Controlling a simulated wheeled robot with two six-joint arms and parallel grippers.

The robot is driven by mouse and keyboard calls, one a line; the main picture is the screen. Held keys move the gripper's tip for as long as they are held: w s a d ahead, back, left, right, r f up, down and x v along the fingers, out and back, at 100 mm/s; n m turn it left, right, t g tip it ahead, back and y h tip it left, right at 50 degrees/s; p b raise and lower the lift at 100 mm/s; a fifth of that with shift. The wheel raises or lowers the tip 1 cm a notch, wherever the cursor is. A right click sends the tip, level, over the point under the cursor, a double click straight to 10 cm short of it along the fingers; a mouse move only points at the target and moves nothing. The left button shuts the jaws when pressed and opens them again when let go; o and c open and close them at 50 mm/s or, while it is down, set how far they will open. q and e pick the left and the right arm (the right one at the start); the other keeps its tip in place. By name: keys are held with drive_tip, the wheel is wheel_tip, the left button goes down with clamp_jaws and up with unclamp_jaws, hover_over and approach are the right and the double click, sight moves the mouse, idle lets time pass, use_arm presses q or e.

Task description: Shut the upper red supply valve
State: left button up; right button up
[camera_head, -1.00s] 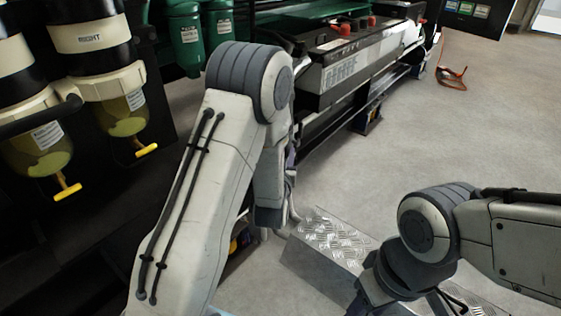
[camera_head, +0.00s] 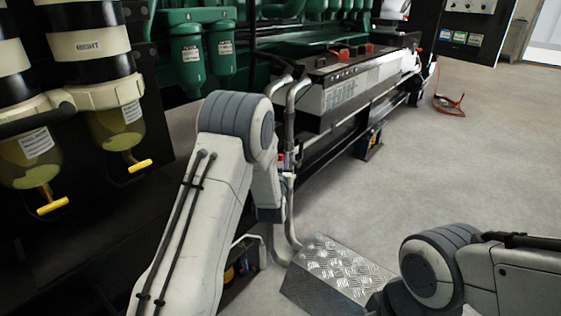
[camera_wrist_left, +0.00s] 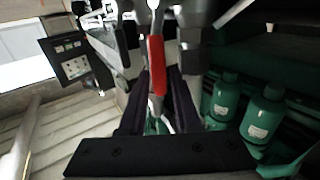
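A red valve lever (camera_wrist_left: 156,66) shows in the left wrist view, hanging from grey pipework. In the head view, my left forearm hides most of this gripper. A small red part (camera_head: 281,157) shows beside the grey pipes (camera_head: 292,110) there. My right gripper is not in view.
A green engine with canisters (camera_head: 187,58) stands behind my left arm. Yellow-handled filter bowls (camera_head: 118,127) are at the left. A metal tread-plate step (camera_head: 335,265) lies below the pipes. Open floor (camera_head: 450,150) is at the right.

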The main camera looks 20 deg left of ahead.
use_arm(q)
clamp_jaws()
idle(1.5)
